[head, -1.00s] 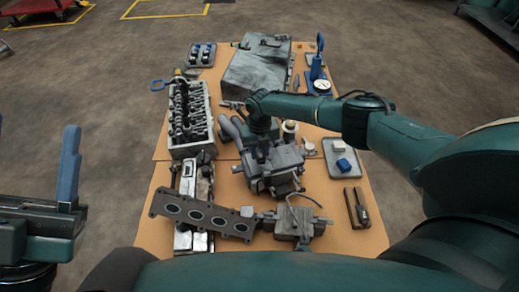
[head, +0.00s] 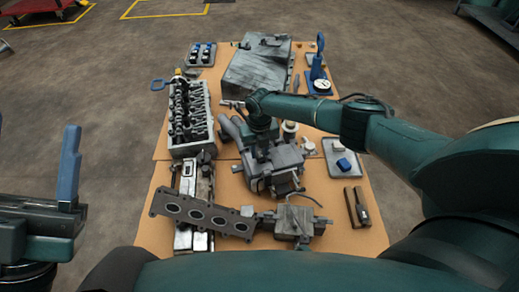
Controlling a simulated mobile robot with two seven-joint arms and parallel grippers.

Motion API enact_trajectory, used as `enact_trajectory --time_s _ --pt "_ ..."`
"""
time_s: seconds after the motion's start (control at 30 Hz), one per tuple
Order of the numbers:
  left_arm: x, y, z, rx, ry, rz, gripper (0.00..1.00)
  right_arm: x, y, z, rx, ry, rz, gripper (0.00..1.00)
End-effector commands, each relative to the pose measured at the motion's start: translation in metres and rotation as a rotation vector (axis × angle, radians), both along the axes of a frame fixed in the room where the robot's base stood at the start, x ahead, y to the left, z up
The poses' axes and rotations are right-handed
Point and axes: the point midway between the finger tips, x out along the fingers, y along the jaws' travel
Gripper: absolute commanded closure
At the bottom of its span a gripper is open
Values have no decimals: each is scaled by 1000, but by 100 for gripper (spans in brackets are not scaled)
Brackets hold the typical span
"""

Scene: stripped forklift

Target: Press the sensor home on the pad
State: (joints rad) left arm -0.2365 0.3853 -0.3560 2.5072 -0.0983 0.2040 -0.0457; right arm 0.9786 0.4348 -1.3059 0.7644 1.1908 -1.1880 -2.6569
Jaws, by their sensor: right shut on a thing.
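My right gripper (head: 262,148) points down over a grey, bulky machine part (head: 270,181) in the middle of the table. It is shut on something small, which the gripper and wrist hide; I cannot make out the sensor. The pad cannot be told apart either. A thin grey cable (head: 303,195) curves out from the right side of the machine part. My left gripper (head: 35,165) is at the left edge, off the table. One blue finger stands at its right end, well apart from the picture edge, with no thing seen at it.
A cylinder head (head: 190,115) stands left of the machine part. A flat gasket (head: 200,214) and a boxy grey part (head: 298,221) lie in front. A large grey block (head: 258,72) stands behind.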

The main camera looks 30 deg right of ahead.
Motion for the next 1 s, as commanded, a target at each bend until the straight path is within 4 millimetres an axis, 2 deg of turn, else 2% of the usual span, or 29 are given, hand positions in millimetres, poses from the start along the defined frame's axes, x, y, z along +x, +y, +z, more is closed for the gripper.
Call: enact_trajectory --time_s 0.33,0.7,1.0 --pt "0 0 0 0 1 0 43 0 0 -1 1 1 0 96" --pt "0 0 -1 0 2 0 43 0 1 -15 1 2 -1 96" --pt "0 0 -1 0 2 0 43 0 0 -16 1 1 0 96"
